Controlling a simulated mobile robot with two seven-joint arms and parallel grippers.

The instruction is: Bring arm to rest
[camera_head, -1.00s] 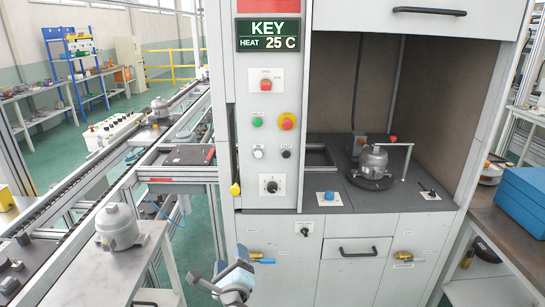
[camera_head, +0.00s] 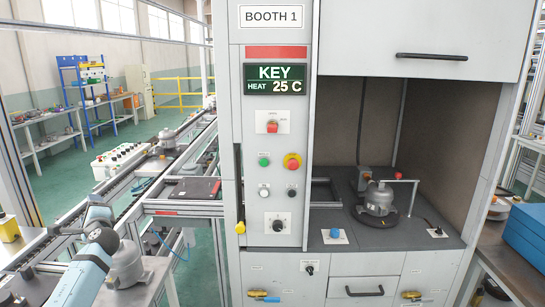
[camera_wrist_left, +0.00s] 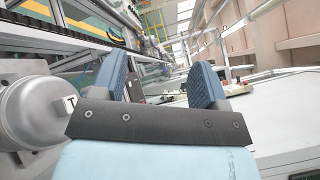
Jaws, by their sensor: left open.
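My left arm (camera_head: 85,265) shows in the head view at the lower left, bent upward over the conveyor side, in front of a grey compressor (camera_head: 126,264) on a side table. Its fingers cannot be made out there. In the left wrist view my left gripper (camera_wrist_left: 158,78) is open, its two blue fingers apart with nothing between them. The compressor also shows in the left wrist view (camera_wrist_left: 36,112), left of the gripper and partly cut off. My right gripper is in neither view.
The welding booth (camera_head: 270,165) stands centre, its display reading KEY and HEAT 25 C. Another compressor (camera_head: 380,200) sits on a round dark base inside. A conveyor (camera_head: 180,150) runs along the left. A blue box (camera_head: 528,230) lies on the right table.

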